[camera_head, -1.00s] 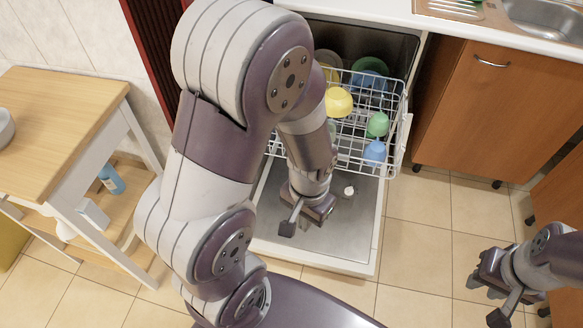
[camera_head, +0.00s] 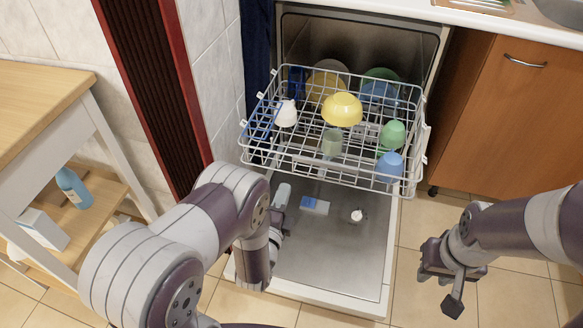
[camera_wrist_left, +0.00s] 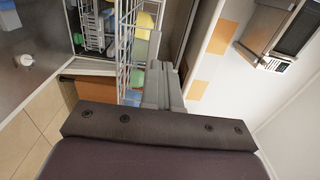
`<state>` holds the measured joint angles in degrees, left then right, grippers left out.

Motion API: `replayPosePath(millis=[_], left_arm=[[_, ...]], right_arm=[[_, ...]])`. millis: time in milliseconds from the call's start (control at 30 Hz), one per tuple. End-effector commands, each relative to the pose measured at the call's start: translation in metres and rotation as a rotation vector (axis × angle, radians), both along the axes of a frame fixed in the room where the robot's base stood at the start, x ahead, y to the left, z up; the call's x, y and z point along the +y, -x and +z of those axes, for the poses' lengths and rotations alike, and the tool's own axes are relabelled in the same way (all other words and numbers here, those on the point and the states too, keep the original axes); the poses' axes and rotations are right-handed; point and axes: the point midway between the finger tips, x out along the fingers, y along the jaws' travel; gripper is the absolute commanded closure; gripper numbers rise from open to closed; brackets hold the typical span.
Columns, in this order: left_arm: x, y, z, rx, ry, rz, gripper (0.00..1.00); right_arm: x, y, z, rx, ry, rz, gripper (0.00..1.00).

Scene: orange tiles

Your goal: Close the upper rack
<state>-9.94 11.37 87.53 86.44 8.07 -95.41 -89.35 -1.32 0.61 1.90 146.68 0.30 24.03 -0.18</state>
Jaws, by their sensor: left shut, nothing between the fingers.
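The upper rack (camera_head: 295,163) is a white wire rack pulled out of the dishwasher. It holds a yellow bowl (camera_head: 342,109), a white cup (camera_head: 286,114), a green cup (camera_head: 392,134), a blue cup (camera_head: 389,166) and other dishes. My left gripper (camera_head: 282,208) is below the rack's front left part, partly hidden by my own arm. In the left wrist view its fingers (camera_wrist_left: 163,88) are shut and empty, near the rack wires (camera_wrist_left: 127,45); contact is unclear. My right gripper (camera_head: 453,303) is right of the dishwasher door, away from the rack, and looks shut.
The dishwasher door (camera_head: 335,245) lies open under the rack, with a small white item on it. A wooden cabinet (camera_head: 500,125) stands at the right. A side table (camera_head: 45,110) with a blue bottle (camera_head: 74,187) is at the left. Tiled floor is free at the lower right.

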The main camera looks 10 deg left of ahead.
Motion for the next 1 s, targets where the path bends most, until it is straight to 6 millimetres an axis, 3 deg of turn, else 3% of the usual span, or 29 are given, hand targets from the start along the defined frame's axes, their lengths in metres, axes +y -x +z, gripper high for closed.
replayPosePath(millis=[200,400,600,1000], left_arm=[[-0.001,-0.048,-0.004,-0.001,0.001,0.001,1.00],[-0.003,-0.081,-0.003,0.000,0.001,-0.001,1.00],[-0.003,-0.095,-0.001,0.002,0.002,-0.001,1.00],[-0.003,-0.097,-0.001,0.002,0.002,-0.001,1.00]], right_arm=[[0.000,0.000,-0.016,0.000,0.000,0.000,0.68],[0.000,0.000,-0.026,0.000,0.000,0.000,0.68],[0.000,0.000,-0.029,0.000,0.000,0.000,0.68],[0.000,0.000,-0.030,0.000,0.000,0.000,0.68]])
